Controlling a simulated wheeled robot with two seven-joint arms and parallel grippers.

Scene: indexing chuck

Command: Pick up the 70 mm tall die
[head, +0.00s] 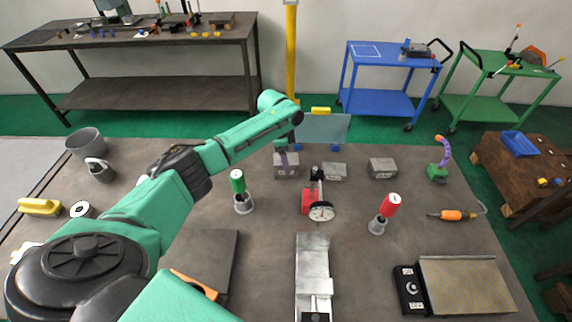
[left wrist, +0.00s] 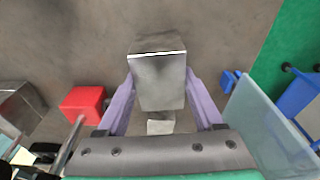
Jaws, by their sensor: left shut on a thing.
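A grey metal block (head: 286,172), one of three such die-like blocks, is at the back middle of the workbench. My left gripper (head: 285,156) reaches down over it and is shut on it. In the left wrist view the same block (left wrist: 158,82) sits between the two lilac fingers (left wrist: 158,98), one on each side. I cannot tell whether it is clear of the bench. A second block (head: 335,171) stands just right of it, and a third block (head: 382,168) farther right. Their exact heights cannot be read. My right gripper is not in view.
A red dial gauge stand (head: 310,201) is in front of the blocks. A clear screen (head: 326,128) is behind the blocks. Bare bench lies between the second and third blocks.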

